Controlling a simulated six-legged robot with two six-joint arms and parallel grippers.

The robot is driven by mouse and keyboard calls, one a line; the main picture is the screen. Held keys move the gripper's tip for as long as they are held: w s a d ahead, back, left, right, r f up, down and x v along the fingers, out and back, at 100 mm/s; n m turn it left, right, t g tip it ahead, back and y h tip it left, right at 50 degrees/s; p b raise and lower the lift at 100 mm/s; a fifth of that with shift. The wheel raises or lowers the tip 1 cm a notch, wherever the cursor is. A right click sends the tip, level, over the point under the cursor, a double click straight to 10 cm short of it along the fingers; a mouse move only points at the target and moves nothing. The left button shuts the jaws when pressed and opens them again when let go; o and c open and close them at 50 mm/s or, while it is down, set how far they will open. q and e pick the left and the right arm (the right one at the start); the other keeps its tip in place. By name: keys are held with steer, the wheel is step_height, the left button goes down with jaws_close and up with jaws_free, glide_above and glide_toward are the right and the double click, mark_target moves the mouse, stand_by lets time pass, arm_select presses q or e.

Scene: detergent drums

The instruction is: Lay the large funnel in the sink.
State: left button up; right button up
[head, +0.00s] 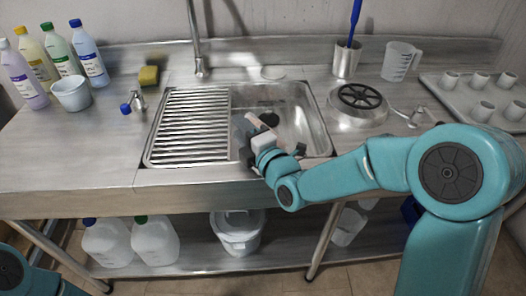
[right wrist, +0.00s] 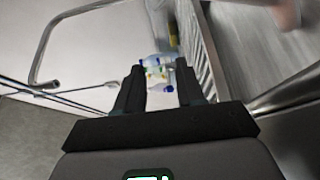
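The sink (head: 325,150) is a steel basin in the middle of the counter, with a ribbed rack (head: 190,125) over its left part. A pale pinkish thing (head: 256,121) shows in the basin just beyond my right gripper; it also shows blurred at the top right of the right wrist view (right wrist: 286,14). It may be the large funnel, but I cannot tell for sure. My right gripper (head: 245,130) is over the front of the basin. In the right wrist view its two fingers (right wrist: 158,88) stand apart with nothing between them. My left gripper is out of view.
Several bottles (head: 88,55) and a white tub (head: 71,94) stand at the left. A sponge (head: 149,76) and the tall faucet (head: 198,45) are behind the sink. A round steel piece with a black wheel (head: 358,97), a jug (head: 401,61) and a cup tray (head: 455,98) are at the right.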

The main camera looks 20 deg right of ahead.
steer(key=b+v, duration=0.1)
steer(key=v, duration=0.8)
steer(key=shift+s+d, duration=0.15)
steer(key=shift+s, duration=0.2)
steer(key=s+b, duration=0.1)
steer(key=b, duration=0.4)
steer(key=shift+d+f, duration=0.1)
steer(key=shift+f, duration=0.25)
steer(key=shift+s+r+b, duration=0.1)
steer(key=shift+s+b, duration=0.1)
steer(key=shift+b, duration=0.45)
steer(key=shift+s+d+r+b, duration=0.1)
steer(key=shift+s+r+b, duration=0.1)
steer(key=shift+s+b, duration=0.15)
